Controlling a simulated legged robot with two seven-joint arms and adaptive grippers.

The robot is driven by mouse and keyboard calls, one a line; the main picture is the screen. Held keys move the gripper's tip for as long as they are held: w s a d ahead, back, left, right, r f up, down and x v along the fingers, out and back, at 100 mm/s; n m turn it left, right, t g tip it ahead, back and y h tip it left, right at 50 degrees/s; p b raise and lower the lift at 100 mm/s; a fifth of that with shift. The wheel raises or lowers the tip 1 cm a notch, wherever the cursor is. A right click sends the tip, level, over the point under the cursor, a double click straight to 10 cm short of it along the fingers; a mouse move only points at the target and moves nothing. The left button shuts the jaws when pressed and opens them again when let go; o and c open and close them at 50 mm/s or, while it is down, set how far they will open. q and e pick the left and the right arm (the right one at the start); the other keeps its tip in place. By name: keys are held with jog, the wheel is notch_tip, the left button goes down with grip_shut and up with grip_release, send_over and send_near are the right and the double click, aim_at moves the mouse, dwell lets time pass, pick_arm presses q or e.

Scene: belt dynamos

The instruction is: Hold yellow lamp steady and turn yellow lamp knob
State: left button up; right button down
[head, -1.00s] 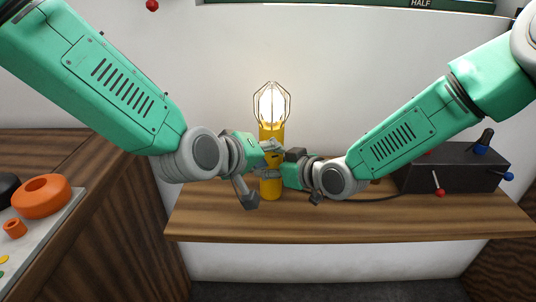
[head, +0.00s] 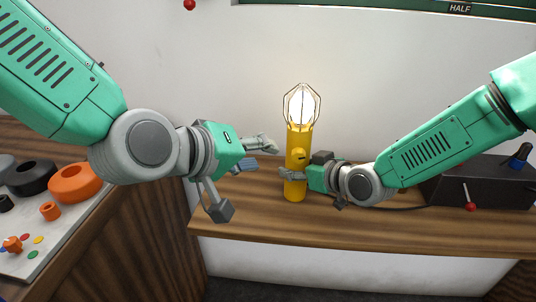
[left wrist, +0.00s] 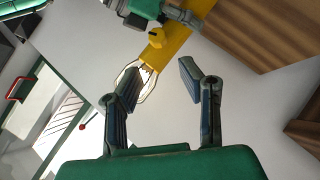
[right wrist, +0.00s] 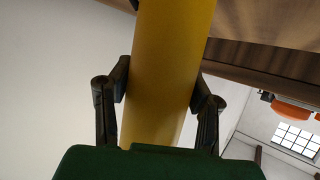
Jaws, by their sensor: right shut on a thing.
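The yellow lamp (head: 296,185) stands upright on the wooden shelf, its caged bulb lit. The yellow lamp knob (head: 300,156) sits on the lamp's body and also shows in the left wrist view (left wrist: 156,41). My right gripper (head: 293,174) is shut around the lamp's lower body; the right wrist view shows its fingers (right wrist: 160,90) on both sides of the yellow tube. My left gripper (head: 246,178) is open and empty, left of the lamp and apart from it. In the left wrist view its fingers (left wrist: 160,85) are spread, with the lamp beyond them.
A dark box (head: 480,182) with a red-tipped lever stands right of the lamp, and a cable runs toward it. At the left, a panel (head: 62,222) on a wooden cabinet holds orange and black rings. The shelf front (head: 350,226) is clear.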

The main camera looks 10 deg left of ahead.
aim_at(293, 161)
dwell(0.3)
pick_arm(q)
jog(key=w+d+f+n+t+h, duration=0.2)
jog(key=w+d+f+n+h, duration=0.1)
jog(key=f+h, duration=0.15)
jog(key=s+a+f+n+t+h, duration=0.3)
jog(key=a+f+n+t, duration=0.15)
jog(key=f+n, duration=0.2)
jog(key=shift+n, duration=0.25)
jog(key=x, duration=1.2)
jog(key=shift+w+r, duration=0.1)
